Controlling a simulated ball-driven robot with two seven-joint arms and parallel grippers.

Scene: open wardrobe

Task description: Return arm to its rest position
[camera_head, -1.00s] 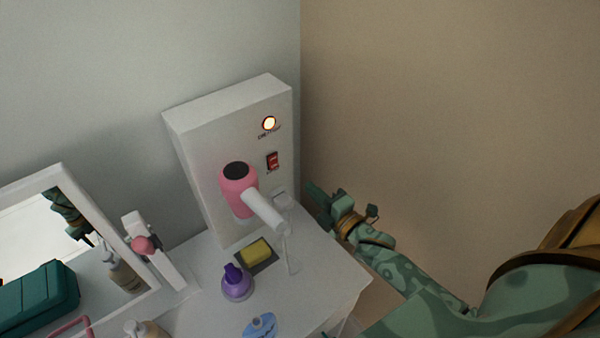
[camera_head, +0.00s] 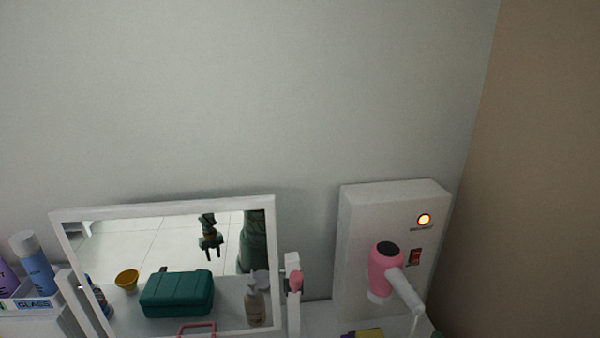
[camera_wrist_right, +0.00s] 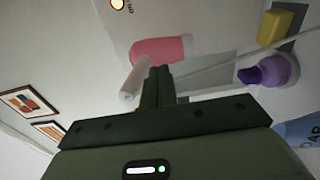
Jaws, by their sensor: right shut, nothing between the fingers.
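My right gripper (camera_wrist_right: 158,72) is shut and empty in the right wrist view. Its closed fingers point toward the white panel box (camera_wrist_right: 205,45) and overlap the pink hair dryer in that picture. I cannot tell the gap between them. In the head view the pink hair dryer (camera_head: 383,265) hangs on the front of the white panel box (camera_head: 385,220), and neither gripper shows directly. A mirror reflection (camera_head: 211,238) in the head view shows a green arm with a gripper hanging down; I cannot tell which arm it is. My left gripper is not directly in view.
A framed mirror (camera_head: 165,206) stands left of the panel box. A yellow sponge (camera_wrist_right: 275,28) and a purple bottle (camera_wrist_right: 272,72) lie near the dryer in the wrist view. Spray cans (camera_head: 34,264) stand at the far left. The wall above is bare.

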